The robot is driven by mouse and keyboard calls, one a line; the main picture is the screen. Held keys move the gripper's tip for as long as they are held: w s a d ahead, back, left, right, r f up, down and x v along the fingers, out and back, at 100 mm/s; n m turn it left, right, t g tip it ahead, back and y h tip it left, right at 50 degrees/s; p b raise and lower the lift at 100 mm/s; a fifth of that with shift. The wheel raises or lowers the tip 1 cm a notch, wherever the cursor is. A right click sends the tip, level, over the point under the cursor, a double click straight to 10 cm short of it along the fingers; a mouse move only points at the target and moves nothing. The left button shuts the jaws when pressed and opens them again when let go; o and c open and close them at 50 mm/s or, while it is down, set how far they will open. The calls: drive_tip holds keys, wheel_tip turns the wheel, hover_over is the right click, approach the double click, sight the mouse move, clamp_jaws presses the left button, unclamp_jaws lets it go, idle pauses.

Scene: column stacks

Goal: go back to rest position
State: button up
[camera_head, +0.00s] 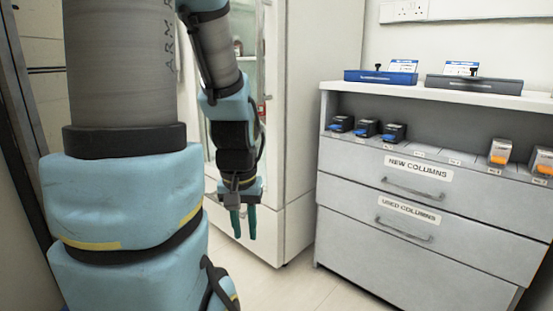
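My gripper (244,224) hangs pointing down at the end of my arm, left of the grey drawer cabinet and in front of a white cabinet. Its two green fingers stand apart with a gap between them. I see nothing held between them. The fingertips are above the floor and touch nothing.
The grey drawer cabinet (400,250) stands on the right, with drawers labelled NEW COLUMNS and USED COLUMNS. Its shelf holds several black and blue columns (367,128) and two orange ones (500,151). A blue tray (381,76) and a dark tray (473,83) sit on top. Floor (300,285) between is clear.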

wheel_tip(320, 180, up, 32)
drive_tip(key=p, duration=3)
drive_tip(key=shift+r, duration=0.15)
